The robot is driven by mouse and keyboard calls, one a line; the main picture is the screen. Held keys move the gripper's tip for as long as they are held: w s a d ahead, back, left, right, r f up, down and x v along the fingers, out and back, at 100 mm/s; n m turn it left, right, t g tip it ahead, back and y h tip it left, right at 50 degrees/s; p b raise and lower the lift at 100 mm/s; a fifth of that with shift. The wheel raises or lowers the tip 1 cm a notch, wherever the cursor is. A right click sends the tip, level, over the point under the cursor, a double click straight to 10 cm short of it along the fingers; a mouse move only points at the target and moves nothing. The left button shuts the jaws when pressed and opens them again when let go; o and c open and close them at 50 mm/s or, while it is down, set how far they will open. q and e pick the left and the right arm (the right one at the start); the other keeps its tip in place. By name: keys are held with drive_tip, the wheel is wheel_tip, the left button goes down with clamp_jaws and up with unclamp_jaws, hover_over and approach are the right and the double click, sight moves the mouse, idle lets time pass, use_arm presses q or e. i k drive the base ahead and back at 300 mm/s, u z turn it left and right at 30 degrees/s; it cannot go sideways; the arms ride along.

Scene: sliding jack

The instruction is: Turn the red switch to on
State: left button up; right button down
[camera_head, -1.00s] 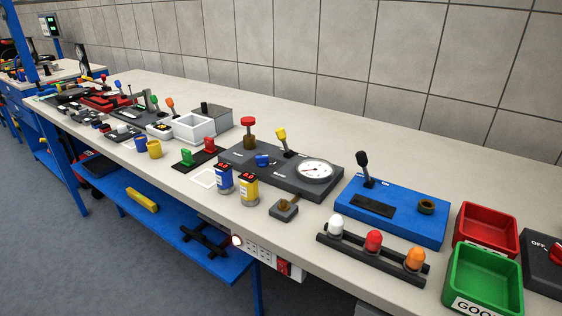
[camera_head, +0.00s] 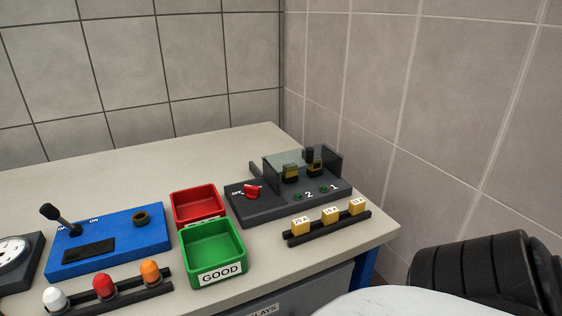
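The red switch (camera_head: 253,191) is a small red rotary knob on the left part of a dark grey box (camera_head: 262,213) near the right end of the workbench. Lettering reading "OFF" stands to the left of the knob; other lettering near it is too small to read. The exact direction of the knob is hard to tell. Neither of my grippers is in view. A black and white part of my own body shows at the lower right.
A red bin (camera_head: 196,206) and a green "GOOD" bin (camera_head: 213,253) stand left of the box. A rack with yellow blocks (camera_head: 330,217) lies in front of it. A blue lever panel (camera_head: 110,240) is further left. A tiled wall (camera_head: 420,110) closes the right side.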

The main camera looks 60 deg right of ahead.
sight(252, 192)
drive_tip(key=z, duration=3.2)
drive_tip(key=k, duration=0.55)
drive_tip(key=u, duration=0.45)
drive_tip(key=i, duration=0.5)
